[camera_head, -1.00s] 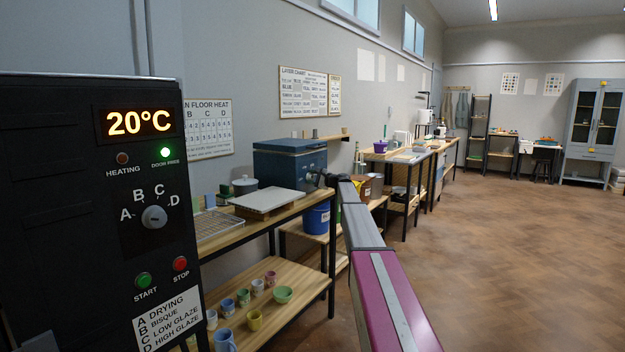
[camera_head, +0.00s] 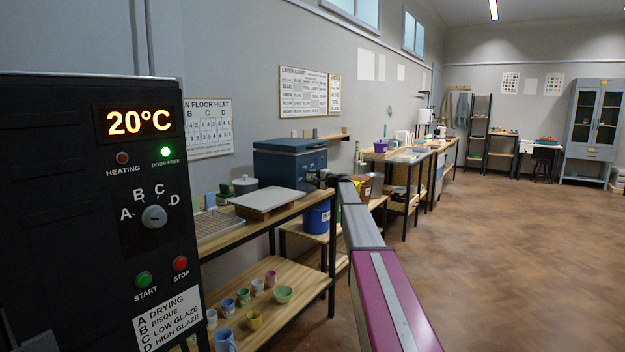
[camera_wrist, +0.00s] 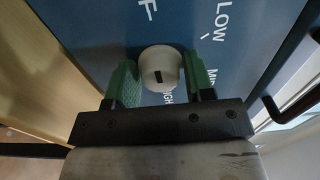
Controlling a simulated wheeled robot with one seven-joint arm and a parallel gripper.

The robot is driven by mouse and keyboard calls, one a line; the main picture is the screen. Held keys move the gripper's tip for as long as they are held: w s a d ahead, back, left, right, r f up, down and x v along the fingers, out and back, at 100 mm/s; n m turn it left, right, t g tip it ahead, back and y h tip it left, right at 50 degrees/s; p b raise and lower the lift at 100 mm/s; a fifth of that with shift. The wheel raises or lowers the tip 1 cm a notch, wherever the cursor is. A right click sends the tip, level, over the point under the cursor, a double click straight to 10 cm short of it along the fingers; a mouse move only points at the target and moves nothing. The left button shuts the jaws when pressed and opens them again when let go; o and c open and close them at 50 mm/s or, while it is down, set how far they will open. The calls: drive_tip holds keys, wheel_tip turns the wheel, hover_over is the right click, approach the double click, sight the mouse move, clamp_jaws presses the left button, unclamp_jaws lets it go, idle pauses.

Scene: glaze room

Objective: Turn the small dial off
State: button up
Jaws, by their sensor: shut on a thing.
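The small dial (camera_wrist: 160,62) is a round off-white knob on a blue panel (camera_wrist: 95,25) in the wrist view. It has a short dark mark on its face, toward the lower side in the picture. My gripper (camera_wrist: 160,76) is shut on the dial, with one green finger at each side of it. White lettering surrounds it: an F above, LOW at upper right, and partly covered words at right and below. In the head view the blue box (camera_head: 285,165) stands on the wooden bench, with my gripper (camera_head: 322,180) at its right end. The dial is not visible there.
A black kiln controller (camera_head: 60,200) fills the left, with its own larger dial (camera_head: 154,216) and a 20°C display. A pale slab (camera_head: 268,200) lies on the bench before the blue box. Small cups stand on the lower shelf (camera_head: 290,312). Open floor (camera_head: 500,260) lies to the right.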

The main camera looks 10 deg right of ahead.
drive_tip(key=o, duration=0.7)
drive_tip(key=shift+o, duration=0.2)
drive_tip(key=v, duration=1.1)
